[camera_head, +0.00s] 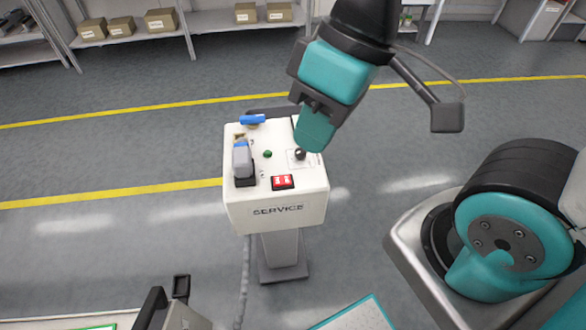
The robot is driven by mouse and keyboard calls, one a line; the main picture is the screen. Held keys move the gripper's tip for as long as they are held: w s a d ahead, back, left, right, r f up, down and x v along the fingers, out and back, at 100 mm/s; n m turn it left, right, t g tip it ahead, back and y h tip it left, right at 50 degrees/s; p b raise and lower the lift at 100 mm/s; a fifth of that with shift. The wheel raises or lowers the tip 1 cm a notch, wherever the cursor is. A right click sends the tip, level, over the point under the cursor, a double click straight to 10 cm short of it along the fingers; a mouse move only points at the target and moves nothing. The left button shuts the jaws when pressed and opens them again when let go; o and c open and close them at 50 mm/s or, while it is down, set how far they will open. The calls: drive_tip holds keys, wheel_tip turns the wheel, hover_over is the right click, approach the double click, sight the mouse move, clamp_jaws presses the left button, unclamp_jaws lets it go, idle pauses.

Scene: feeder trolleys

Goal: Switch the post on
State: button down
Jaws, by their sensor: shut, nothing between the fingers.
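The post (275,219) is a white box marked SERVICE on a grey stand, in the middle of the head view. Its top carries a red switch (283,182) near the front edge, a small dark green button or lamp (267,154) and a black round knob (300,155) on a pale plate at the right. A grey and blue connector or handle (242,160) stands at the left, and a blue lever (252,119) lies at the back. My gripper (313,143) is shut and empty, its tip by the knob; I cannot tell if they touch. It hides the top's back right corner.
Shelves with cardboard boxes (161,20) stand at the back left. Yellow lines (130,192) cross the open grey floor. A trolley or bench edge (120,318) is at the bottom left. The floor left of the post is free.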

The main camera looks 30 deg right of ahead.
drive_tip(key=m+h+b, duration=0.4)
drive_tip(key=m+b, duration=0.1)
drive_tip(key=m, duration=0.6)
hover_over(287, 179)
wheel_tip(287, 179, down, 18)
drive_tip(key=shift+r, duration=0.15)
drive_tip(key=shift+w, duration=0.1)
wheel_tip(287, 179, down, 14)
